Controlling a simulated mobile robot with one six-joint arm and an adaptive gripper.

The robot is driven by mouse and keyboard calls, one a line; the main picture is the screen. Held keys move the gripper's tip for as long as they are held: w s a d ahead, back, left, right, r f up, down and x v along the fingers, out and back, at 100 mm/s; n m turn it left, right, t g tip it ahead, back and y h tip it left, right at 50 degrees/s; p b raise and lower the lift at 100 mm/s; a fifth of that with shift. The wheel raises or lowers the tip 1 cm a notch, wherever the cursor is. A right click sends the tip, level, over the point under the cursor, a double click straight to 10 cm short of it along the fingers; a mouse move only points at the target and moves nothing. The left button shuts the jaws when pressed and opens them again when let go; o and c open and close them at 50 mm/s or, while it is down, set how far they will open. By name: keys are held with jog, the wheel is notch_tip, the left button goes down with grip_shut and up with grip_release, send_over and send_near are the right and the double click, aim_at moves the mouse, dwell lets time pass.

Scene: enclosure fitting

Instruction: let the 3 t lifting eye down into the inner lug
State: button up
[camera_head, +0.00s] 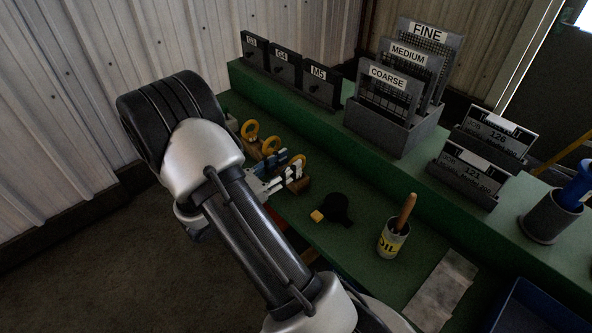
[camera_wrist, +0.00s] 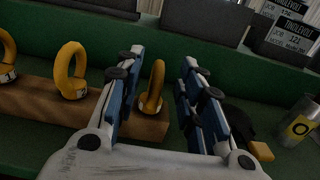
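Several yellow lifting eyes stand upright in a row on a brown wooden block (camera_wrist: 40,94). In the wrist view there is one at the far left (camera_wrist: 5,55), one in the middle (camera_wrist: 71,72) and one, turned nearly edge-on, at the block's right end (camera_wrist: 153,88). My gripper (camera_head: 283,171) is at the right end of the row. In the wrist view its blue-padded fingers (camera_wrist: 163,62) are apart, with the right-end eye between them, closer to the left finger and clear of the right. Tags on the eye bases are too small to read. I cannot make out the inner lug.
Right of the block on the green bench (camera_head: 362,240) lie a black object with a yellow end (camera_head: 335,208) and an oil tin (camera_head: 392,240) holding a wooden handle. Labelled racks (camera_head: 395,115) stand on the raised shelf behind. A blue bin (camera_head: 535,318) is at lower right.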

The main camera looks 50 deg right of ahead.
aim_at(296, 157)
jog(key=d+b, duration=0.1)
jog(key=d, duration=0.3)
jog(key=shift+s, duration=0.2)
jog(key=shift+c, duration=0.5)
grip_shut()
